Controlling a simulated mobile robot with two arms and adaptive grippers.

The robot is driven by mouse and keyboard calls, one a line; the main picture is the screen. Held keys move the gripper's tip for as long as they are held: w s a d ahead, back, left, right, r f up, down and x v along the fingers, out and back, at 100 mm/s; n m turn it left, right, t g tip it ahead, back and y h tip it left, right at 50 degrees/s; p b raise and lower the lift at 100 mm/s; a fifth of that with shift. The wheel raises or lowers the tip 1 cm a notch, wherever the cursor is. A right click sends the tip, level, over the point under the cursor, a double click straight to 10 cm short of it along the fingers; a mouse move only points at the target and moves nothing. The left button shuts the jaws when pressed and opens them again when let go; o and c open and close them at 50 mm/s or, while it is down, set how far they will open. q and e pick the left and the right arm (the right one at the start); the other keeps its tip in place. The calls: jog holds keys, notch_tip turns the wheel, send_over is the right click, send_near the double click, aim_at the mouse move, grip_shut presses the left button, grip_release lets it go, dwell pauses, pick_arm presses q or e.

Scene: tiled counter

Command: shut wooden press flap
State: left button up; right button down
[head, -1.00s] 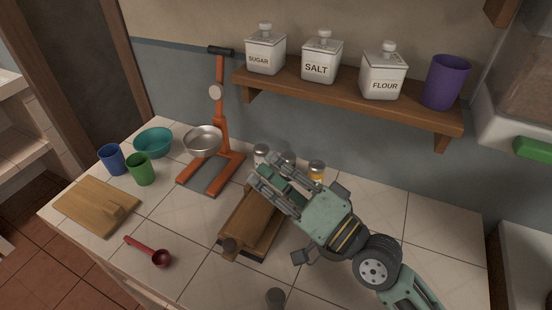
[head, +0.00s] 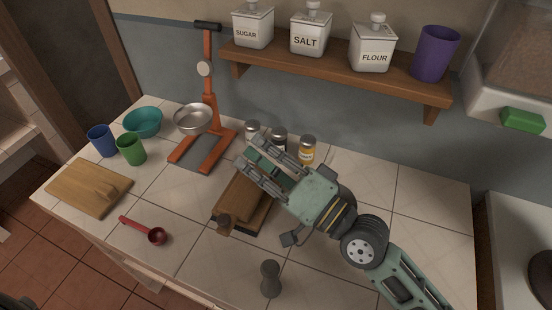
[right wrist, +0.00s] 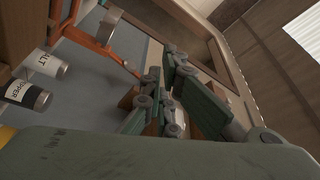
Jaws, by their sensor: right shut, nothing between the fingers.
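The wooden press (head: 262,217) stands on the counter near the middle of the head view. Its brown flap (head: 236,196) lies over the base and looks slightly tilted, with a dark edge of the base showing along the right side. A dark knob (head: 223,221) is at its near end. My right gripper (head: 247,153) is above the far end of the press, shut and empty, and hides that end. Its fingers also show in the right wrist view (right wrist: 160,72). I cannot tell whether it touches the flap. My left gripper is not in view.
Several spice jars (head: 307,150) stand just behind my right gripper. An orange scale (head: 207,105) stands to the left. A dark grinder (head: 270,278) stands in front and a red scoop (head: 155,236) lies front left. The counter on the right is mostly clear.

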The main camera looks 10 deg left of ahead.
notch_tip(320, 180, up, 4)
jog(key=r+p, duration=0.1)
jog(key=p, duration=0.3)
jog(key=s+d+f+b, duration=0.2)
jog(key=d+f+b, duration=0.2)
jog(key=d+b, duration=0.3)
jog(key=shift+d+f, duration=0.35)
jog(key=shift+d, duration=0.8)
